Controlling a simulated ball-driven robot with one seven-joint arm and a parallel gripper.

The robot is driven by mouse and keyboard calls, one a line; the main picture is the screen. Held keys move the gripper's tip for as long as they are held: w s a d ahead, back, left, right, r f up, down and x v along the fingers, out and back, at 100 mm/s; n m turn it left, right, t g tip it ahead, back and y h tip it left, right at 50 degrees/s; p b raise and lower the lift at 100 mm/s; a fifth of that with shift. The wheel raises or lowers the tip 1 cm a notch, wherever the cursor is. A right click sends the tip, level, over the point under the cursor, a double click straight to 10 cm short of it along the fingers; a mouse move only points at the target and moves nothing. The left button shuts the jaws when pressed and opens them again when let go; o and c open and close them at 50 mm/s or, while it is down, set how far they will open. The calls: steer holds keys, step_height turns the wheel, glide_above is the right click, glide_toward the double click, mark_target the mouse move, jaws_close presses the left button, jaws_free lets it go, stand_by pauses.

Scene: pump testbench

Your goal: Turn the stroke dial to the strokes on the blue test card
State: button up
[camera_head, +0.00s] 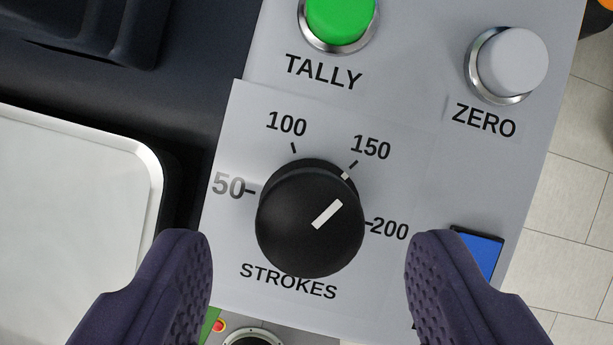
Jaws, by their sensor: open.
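The black stroke dial (290,230) sits on the grey panel, labelled STROKES, with marks 50, 100, 150 and 200 around it. Its white pointer line slants up and right, and the white mark on its edge lines up with the 150 tick. My gripper (310,238) is open, its two purple fingers apart on either side of the dial in the picture, not visibly touching it. A blue patch (482,250), perhaps the test card, shows at the right behind my right finger. Most of it is hidden and no number can be read on it.
A green TALLY button (340,18) and a white ZERO button (513,61) stand on the panel above the dial. A pale metal tray (75,220) is at the left. A round fitting (252,338) shows at the bottom edge. Tiled floor lies at the right.

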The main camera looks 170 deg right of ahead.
mark_target(310, 220)
steer(key=shift+x, duration=1.4)
steer(key=shift+c, duration=0.2)
steer(key=c, duration=1)
